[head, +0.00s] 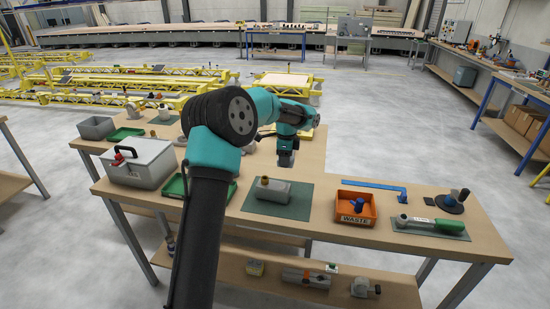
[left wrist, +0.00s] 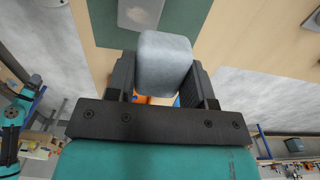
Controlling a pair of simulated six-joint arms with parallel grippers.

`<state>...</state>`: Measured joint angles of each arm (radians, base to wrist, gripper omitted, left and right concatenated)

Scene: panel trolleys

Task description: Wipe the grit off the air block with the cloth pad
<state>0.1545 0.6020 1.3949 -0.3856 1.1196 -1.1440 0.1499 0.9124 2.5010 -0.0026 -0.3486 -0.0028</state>
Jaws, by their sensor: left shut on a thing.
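The air block (head: 276,193) is a grey block with a brass fitting at its left end, lying on a green mat (head: 295,208) on the bench. No grit can be made out on it at this size. My left gripper (head: 286,160) points down above and behind the block, apart from it. In the left wrist view, my left gripper (left wrist: 165,72) is shut on the cloth pad (left wrist: 164,62), a pale grey rounded pad between the two dark fingers. Part of a grey block (left wrist: 140,12) on the green mat shows at the top there. My right gripper is not in view.
An orange bin marked WASTE (head: 355,208) stands right of the mat, with a blue bracket (head: 375,187) behind it. A green-handled tool (head: 436,226) lies further right. A grey lidded box (head: 138,163) and a green tray (head: 176,186) stand at the left.

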